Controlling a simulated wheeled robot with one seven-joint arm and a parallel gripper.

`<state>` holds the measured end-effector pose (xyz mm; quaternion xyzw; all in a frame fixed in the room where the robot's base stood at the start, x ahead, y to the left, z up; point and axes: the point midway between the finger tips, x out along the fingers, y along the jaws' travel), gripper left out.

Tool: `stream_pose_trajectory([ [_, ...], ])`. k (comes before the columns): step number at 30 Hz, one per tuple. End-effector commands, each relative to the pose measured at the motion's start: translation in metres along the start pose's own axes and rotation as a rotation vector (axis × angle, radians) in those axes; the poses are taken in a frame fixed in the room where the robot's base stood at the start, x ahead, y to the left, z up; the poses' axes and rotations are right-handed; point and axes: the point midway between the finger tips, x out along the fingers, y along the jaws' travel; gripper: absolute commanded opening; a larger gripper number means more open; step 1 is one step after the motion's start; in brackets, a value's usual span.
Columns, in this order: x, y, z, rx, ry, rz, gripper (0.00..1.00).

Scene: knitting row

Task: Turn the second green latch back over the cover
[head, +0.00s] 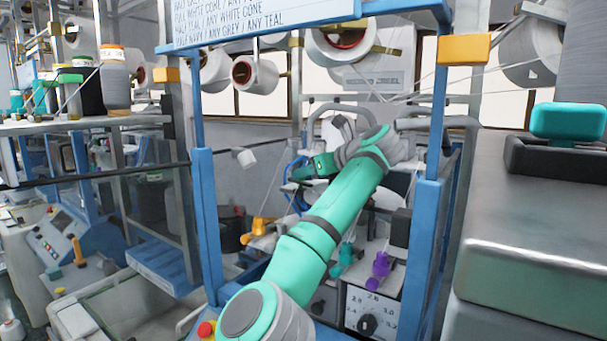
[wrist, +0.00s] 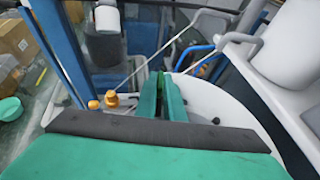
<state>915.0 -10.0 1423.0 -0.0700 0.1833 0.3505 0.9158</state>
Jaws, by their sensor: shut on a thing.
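My gripper (wrist: 162,98) shows in the wrist view as two teal fingers close together. They are shut on a narrow green piece, the green latch (wrist: 161,82), of which only a sliver shows between them. A pale round cover (wrist: 222,112) lies under and to the right of the fingers. I cannot tell how far the latch is turned over it, nor which latch is the second. In the head view my gripper (head: 308,168) is inside the blue frame, at the end of my teal arm. The latch is hidden there.
Blue posts (head: 204,200) flank my arm. An orange knob (head: 259,228), a purple knob (head: 379,268) and a dial panel (head: 372,310) sit below it. A thin blue hoop (head: 291,196) is close to the gripper. A grey metal cabinet (head: 530,230) fills the right side.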

Motion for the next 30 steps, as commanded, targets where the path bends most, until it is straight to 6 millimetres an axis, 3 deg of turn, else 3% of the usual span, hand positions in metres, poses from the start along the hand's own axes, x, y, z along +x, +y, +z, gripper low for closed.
stream_pose_trajectory([
  [9,0.0,-0.0009,0.0017,-0.046,-0.004,0.11,0.0],
  [20,0.0001,-0.0002,0.0018,-0.05,-0.005,0.119,0.0],
  [21,0.0001,-0.0001,0.0018,-0.05,-0.005,0.119,0.18],
  [22,0.0001,-0.0001,0.0018,-0.05,-0.005,0.119,0.25],
  [30,-0.0002,-0.0007,0.001,-0.049,-0.004,0.118,0.27],
])
